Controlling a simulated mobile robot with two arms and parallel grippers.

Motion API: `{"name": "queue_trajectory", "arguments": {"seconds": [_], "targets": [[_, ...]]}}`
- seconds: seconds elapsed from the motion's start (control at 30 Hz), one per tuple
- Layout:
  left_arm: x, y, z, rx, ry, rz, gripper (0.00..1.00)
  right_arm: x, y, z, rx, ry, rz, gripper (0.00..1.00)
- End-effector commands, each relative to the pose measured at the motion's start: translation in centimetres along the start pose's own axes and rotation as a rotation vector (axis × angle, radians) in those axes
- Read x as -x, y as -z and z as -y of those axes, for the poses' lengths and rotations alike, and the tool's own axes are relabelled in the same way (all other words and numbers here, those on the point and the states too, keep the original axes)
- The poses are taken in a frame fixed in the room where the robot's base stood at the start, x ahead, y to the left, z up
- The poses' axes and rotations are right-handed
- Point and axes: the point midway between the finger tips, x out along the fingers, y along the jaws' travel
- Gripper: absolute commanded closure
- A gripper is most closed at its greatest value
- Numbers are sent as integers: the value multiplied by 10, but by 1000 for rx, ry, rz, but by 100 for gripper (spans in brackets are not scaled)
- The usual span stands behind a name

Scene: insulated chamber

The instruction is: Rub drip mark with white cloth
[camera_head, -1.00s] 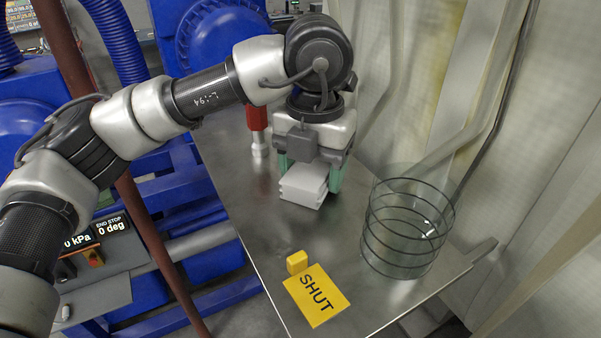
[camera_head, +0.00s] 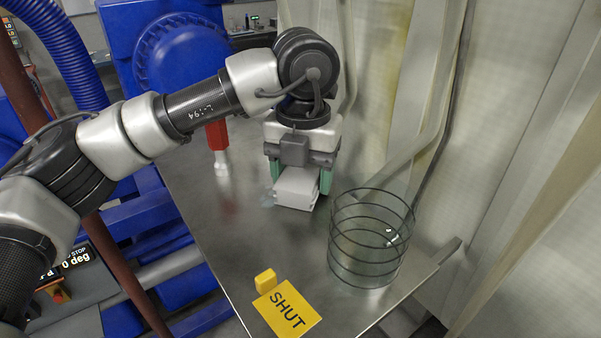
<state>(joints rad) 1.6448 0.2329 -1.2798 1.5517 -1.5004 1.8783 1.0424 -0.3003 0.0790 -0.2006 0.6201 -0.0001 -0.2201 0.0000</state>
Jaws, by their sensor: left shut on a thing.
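The white cloth (camera_head: 296,188) is a folded white block at the metal table's surface. My left gripper (camera_head: 298,184) points down and is shut on the cloth, with a green finger on each side of it. A faint bluish patch (camera_head: 268,197) shows on the table just left of the cloth; it may be the drip mark, and the cloth and gripper may hide part of it. I cannot tell whether the cloth presses on the table. My right gripper is not in view.
A clear cylinder with dark rings (camera_head: 370,240) stands right of the cloth. A yellow SHUT card (camera_head: 287,309) and a small yellow block (camera_head: 265,280) lie near the front edge. A red-and-white tool (camera_head: 218,148) stands behind left. The table (camera_head: 225,235) is bare at the left front.

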Motion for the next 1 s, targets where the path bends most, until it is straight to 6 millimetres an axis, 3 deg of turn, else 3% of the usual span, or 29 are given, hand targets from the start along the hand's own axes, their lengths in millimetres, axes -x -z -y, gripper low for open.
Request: {"name": "queue_trajectory", "arguments": {"seconds": [0.17,0.7,1.0], "targets": [[8,0,0,1,0,0,60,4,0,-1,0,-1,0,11],[60,0,0,0,1,1,60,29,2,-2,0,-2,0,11],[61,0,0,0,0,0,60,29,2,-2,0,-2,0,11]]}}
